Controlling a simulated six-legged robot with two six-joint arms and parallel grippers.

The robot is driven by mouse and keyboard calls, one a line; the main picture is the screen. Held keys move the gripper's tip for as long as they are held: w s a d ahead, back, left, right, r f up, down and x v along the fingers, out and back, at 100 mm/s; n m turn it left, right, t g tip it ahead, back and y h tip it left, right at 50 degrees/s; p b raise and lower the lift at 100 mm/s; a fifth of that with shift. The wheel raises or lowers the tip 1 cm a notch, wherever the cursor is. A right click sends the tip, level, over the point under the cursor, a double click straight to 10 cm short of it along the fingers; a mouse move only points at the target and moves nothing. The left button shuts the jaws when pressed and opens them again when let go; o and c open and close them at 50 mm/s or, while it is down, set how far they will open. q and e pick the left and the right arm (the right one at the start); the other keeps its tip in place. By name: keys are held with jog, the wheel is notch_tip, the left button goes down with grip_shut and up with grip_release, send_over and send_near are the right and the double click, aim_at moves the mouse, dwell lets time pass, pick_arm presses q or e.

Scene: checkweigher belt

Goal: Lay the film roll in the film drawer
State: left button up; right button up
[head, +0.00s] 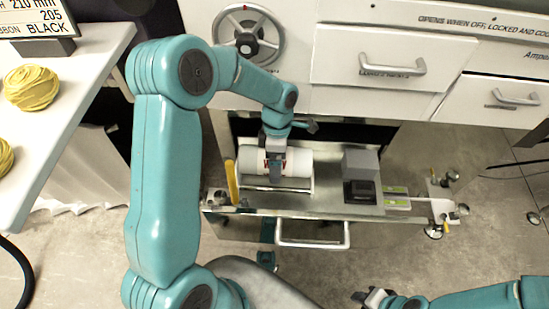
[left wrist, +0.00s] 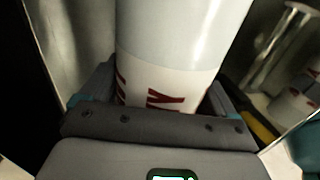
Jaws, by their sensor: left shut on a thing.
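The film roll (head: 299,163) is a white cylinder with red lettering. My left gripper (head: 275,170) is shut around its middle from above. The left wrist view shows the roll (left wrist: 180,45) between the jaws, its red letters partly hidden by the gripper (left wrist: 165,112). The roll lies level over the left part of the pulled-out metal film drawer (head: 290,212), by a pale frame there. I cannot tell whether it touches the drawer. My right gripper (head: 372,298) is at the bottom edge, away from the drawer; its jaw opening is unclear.
A grey box with a black front (head: 361,185) stands in the drawer right of the roll. A yellow lever (head: 232,181) stands left of it. White cabinet drawers (head: 390,60) and a handwheel (head: 247,35) are behind. A white table (head: 60,110) with yellow yarn balls is left.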

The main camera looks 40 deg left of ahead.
pick_arm(q)
jog(key=x, duration=0.1)
jog(key=b+x, duration=0.2)
jog(key=x, duration=0.1)
jog(key=shift+w+a+f, duration=0.15)
jog(key=shift+w+a, duration=0.1)
jog(key=shift+w, duration=0.2)
jog(key=shift+w+b+x, duration=0.15)
jog(key=shift+b+x, duration=0.5)
jog(key=shift+x, duration=0.1)
jog(key=shift+w+b+x, duration=0.15)
jog(key=shift+b+x, duration=0.5)
jog(key=shift+x, duration=0.05)
jog(key=shift+a, duration=0.2)
jog(key=o, duration=1.2)
jog(key=shift+o, duration=0.2)
jog(key=p+v, duration=0.2)
jog(key=v, duration=0.5)
jog(key=shift+a+r+p, duration=0.1)
jog(key=shift+r+p, duration=0.1)
jog(key=shift+p, duration=0.2)
